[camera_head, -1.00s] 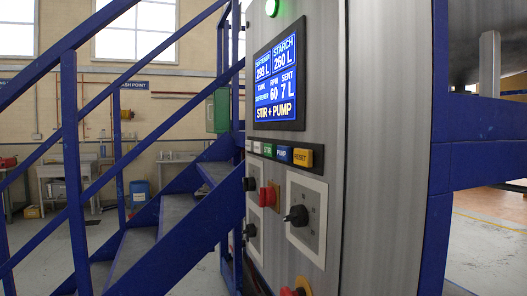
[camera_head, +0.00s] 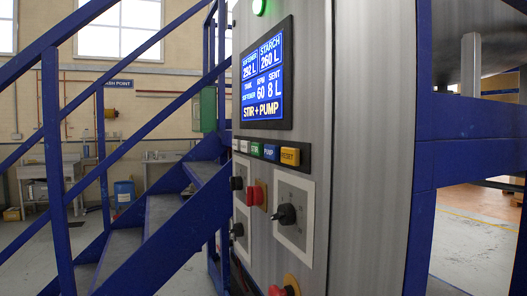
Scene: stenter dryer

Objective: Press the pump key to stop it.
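The blue PUMP key (camera_head: 271,152) sits in a row of keys on the grey control cabinet, between the green STIR key (camera_head: 256,150) and the yellow RESET key (camera_head: 290,156). Above the row, the blue display (camera_head: 266,78) reads STIR + PUMP, softener 292 L, starch 260 L, 60 rpm and 8 L sent. A green lamp (camera_head: 259,6) is lit at the cabinet's top. Neither of my grippers is in view.
Below the keys are a red button (camera_head: 256,194), black rotary knobs (camera_head: 285,214) and another red button (camera_head: 283,290). Blue stairs with railings (camera_head: 150,240) stand close on the left. A blue frame post (camera_head: 412,200) stands right of the cabinet.

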